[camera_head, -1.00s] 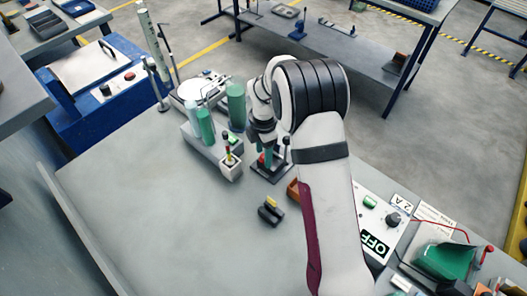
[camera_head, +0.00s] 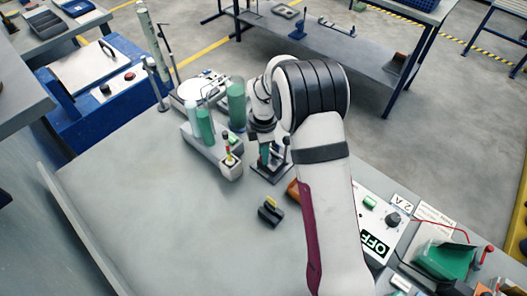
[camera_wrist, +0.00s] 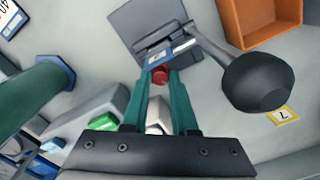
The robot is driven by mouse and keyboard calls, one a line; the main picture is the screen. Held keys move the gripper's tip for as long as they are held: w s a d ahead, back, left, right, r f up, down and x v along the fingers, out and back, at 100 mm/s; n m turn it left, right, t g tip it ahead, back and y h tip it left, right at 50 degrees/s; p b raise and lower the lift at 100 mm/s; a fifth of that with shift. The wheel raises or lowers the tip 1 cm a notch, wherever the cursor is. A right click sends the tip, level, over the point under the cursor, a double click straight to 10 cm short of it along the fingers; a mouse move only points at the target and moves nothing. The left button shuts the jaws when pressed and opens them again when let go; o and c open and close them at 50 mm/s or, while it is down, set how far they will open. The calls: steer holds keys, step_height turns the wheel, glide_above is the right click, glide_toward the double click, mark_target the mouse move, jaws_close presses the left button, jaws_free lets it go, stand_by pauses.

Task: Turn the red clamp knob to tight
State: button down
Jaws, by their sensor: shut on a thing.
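The red clamp knob (camera_wrist: 161,75) shows in the wrist view between the tips of my gripper's green fingers. It sits on a dark grey clamp block (camera_wrist: 157,28). A black ball-ended lever (camera_wrist: 258,82) stands at its right. My gripper (camera_wrist: 160,84) is shut on the knob. In the head view my gripper (camera_head: 264,158) points down at the clamp base (camera_head: 270,174), and my arm and fingers hide the knob there. I cannot read from these frames how far the knob is turned.
An orange bin (camera_wrist: 262,22) lies right of the clamp. Green cylinders (camera_head: 236,102) on a grey stand are close on the left. A black block (camera_head: 270,213) lies nearer on the bench, and a switch panel (camera_head: 376,222) is at right.

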steer(key=shift+m, duration=1.8)
steer(key=c, duration=0.7)
jaws_free()
steer(key=shift+r, duration=0.1)
step_height(320, 180, up, 16)
steer(key=shift+f, duration=0.2)
